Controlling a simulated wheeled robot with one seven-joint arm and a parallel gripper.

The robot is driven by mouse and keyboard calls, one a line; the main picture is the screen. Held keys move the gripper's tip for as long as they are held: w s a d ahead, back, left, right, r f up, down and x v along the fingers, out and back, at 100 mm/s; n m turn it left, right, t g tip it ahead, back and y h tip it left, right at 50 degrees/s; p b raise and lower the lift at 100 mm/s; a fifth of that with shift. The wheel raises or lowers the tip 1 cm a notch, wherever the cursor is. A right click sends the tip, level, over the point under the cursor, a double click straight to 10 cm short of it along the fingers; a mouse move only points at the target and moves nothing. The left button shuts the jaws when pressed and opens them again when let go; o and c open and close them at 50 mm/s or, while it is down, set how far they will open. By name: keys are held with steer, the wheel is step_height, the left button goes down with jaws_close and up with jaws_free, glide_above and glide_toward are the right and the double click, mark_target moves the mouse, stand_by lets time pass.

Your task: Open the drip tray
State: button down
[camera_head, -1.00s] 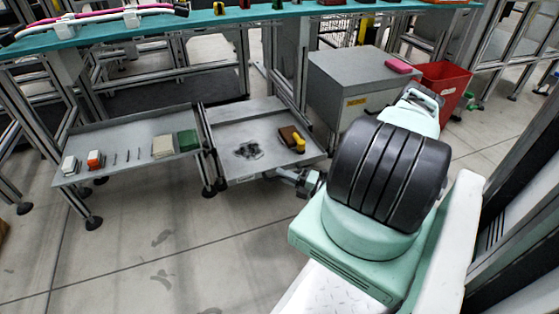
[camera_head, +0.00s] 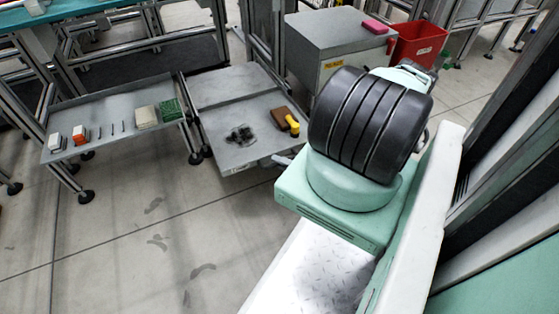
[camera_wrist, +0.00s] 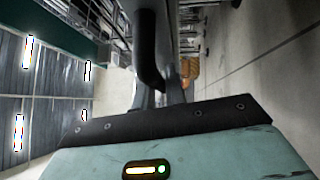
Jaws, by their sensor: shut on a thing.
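The drip tray (camera_head: 215,145) is a shallow grey metal tray with a dark stain, pulled out in front of a grey shelf (camera_head: 230,82) in the head view. A brown block with a yellow part (camera_head: 286,119) lies on it. My gripper (camera_head: 284,159) is at the tray's front right edge, mostly hidden behind my arm. In the wrist view my gripper (camera_wrist: 160,92) is shut on a dark bar-like handle (camera_wrist: 148,50). The exact contact is hard to see.
Left of the tray stands a low grey shelf (camera_head: 90,147) with small parts and boxes. Behind right are a grey cabinet (camera_head: 335,45) with a pink item (camera_head: 375,26) and a red bin (camera_head: 418,42). The floor (camera_head: 140,230) in front is clear.

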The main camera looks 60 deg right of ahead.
steer(key=c, duration=1.5)
jaws_free()
steer(key=shift+o, duration=0.2)
steer(key=p+v, duration=0.3)
steer(key=v, duration=1.4)
steer(key=shift+s, duration=0.25)
